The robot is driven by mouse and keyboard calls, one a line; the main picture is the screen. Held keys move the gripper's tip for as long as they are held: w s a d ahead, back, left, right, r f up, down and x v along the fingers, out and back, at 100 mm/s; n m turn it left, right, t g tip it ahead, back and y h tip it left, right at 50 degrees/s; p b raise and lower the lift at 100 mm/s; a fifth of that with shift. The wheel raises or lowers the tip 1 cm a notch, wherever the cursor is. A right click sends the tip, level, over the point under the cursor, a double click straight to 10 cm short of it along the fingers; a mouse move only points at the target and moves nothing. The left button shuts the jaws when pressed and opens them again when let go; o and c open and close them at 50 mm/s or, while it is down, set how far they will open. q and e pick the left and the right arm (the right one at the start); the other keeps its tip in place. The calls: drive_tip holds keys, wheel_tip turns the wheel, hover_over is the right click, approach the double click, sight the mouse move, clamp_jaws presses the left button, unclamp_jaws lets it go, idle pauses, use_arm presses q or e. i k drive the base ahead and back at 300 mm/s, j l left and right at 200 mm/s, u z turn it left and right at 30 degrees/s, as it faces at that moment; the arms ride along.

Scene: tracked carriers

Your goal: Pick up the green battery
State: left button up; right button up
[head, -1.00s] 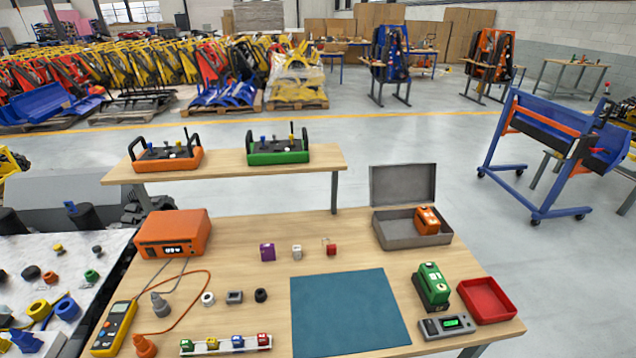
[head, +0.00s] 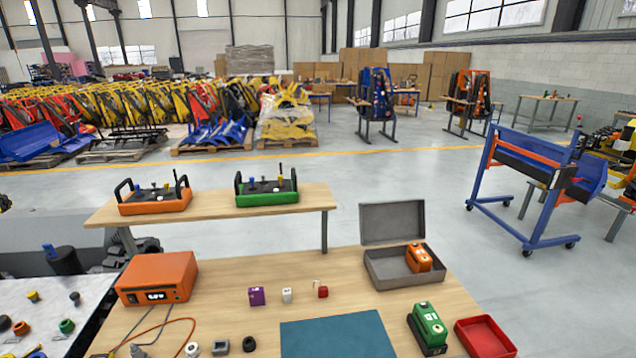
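The green battery (head: 428,328) is a green block with dark parts. It stands upright at the right of the workbench, between the teal mat and the red tray. Its lower front end is close to the bottom of the head view. Nothing touches it from above. Neither of my grippers shows in the head view.
A red open tray (head: 486,338) is just right of the battery. Behind it, an open grey metal box (head: 385,272) holds an orange battery (head: 418,257). A teal mat (head: 337,338) lies left. Small cubes and an orange power unit (head: 157,278) stand farther left.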

sight(435, 333)
drive_tip(key=z, duration=1.25)
